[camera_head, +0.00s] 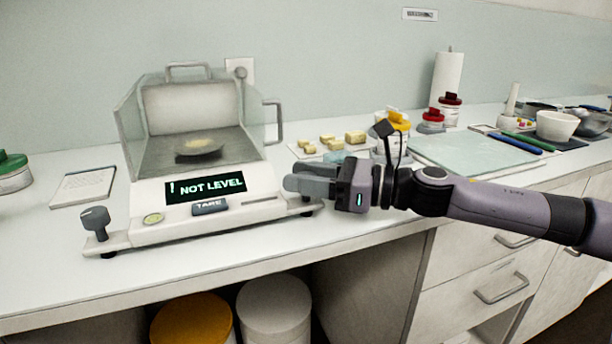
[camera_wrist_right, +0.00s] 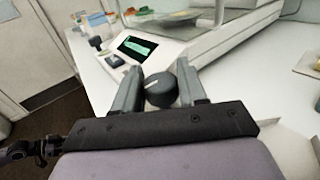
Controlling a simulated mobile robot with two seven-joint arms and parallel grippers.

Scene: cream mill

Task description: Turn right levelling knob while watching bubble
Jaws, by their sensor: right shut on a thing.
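The balance (camera_head: 255,207) stands on the counter, and its display (camera_head: 206,188) reads "NOT LEVEL". The round yellow-green bubble level (camera_head: 153,219) is at its front left; the bubble's place inside is too small to tell. The dark left levelling knob (camera_head: 95,218) stands free at the left foot. My right gripper (camera_head: 291,180) is at the balance's right front corner and hides the right knob in the head view. In the right wrist view, the dark right levelling knob (camera_wrist_right: 160,92), with a pale pointer line, sits between the fingers, which are shut on it. My left gripper is not in view.
The glass draft shield (camera_head: 130,120) encloses a pan (camera_head: 200,156) holding a pale lump. A white tile (camera_head: 84,186) lies left of the balance. Pale yellow blocks (camera_head: 355,137), jars and a glass board (camera_head: 470,152) stand to the right. Bins (camera_head: 274,308) are below the counter.

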